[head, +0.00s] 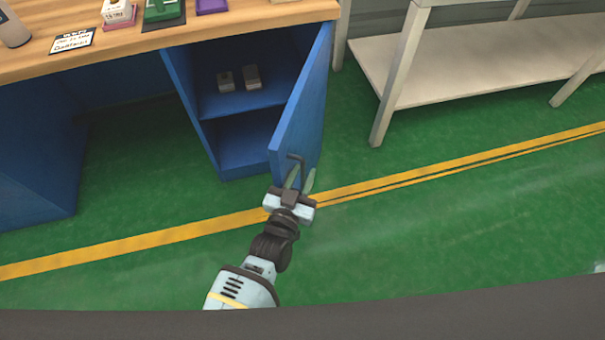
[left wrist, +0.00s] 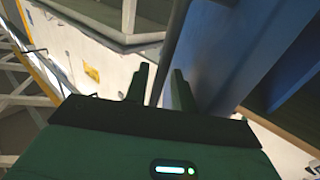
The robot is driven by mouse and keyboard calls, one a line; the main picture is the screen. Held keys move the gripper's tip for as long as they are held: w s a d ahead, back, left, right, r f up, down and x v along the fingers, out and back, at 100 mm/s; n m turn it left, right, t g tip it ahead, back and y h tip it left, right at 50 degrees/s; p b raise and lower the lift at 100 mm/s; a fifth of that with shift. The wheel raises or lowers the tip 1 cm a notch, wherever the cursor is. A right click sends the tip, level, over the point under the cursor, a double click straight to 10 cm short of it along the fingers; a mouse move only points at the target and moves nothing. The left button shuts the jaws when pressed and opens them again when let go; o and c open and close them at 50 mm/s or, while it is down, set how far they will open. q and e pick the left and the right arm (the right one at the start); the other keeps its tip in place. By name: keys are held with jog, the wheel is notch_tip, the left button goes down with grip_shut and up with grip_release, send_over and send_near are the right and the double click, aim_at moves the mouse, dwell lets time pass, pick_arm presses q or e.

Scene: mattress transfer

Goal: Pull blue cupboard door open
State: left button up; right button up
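The blue cupboard door (head: 304,112) stands swung open, hinged at the right side of the blue cupboard (head: 183,84) under the wooden worktop. Its dark bar handle (head: 296,158) is near the door's free edge. My left gripper (head: 301,180) is at the handle. In the left wrist view my left gripper's fingers (left wrist: 160,86) stand apart, with the thin handle bar between them and a visible gap. The blue door face (left wrist: 222,50) shows to the right there. My right gripper is not in view.
The open cupboard holds two small grey items (head: 252,77) on its upper shelf. The wooden worktop (head: 200,38) carries several small objects. A white-legged table (head: 440,75) stands right of the cupboard. The green floor (head: 420,240) in front is clear.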

pick_arm(q)
jog(key=p+v, duration=0.1)
jog(key=v, duration=0.6)
jog(key=shift+s, duration=0.25)
jog(key=shift+a, duration=0.15)
jog(key=shift+s+a+f, duration=0.15)
jog(key=shift+s, duration=0.05)
jog(key=c, duration=0.4)
jog(key=a+n, duration=0.2)
jog(key=a+r+n, duration=0.1)
jog(key=a+n, duration=0.1)
jog(key=a, duration=0.1)
jog(key=a+r+n+h, duration=0.1)
jog(key=a+n, duration=0.1)
jog(key=a, duration=0.1)
jog(key=shift+w+a+r+n+b, duration=0.15)
jog(key=shift+a+r+n+b, duration=0.1)
jog(key=shift+n+b, duration=0.15)
grip_shut()
jog(key=s+a+r+n+g+h, duration=0.1)
jog(key=a+r+n, duration=0.3)
jog(key=n, duration=0.5)
jog(key=shift+s+a+g+h+b, duration=0.3)
jog(key=shift+s+a+h+b, duration=0.15)
jog(key=shift+a, duration=0.7)
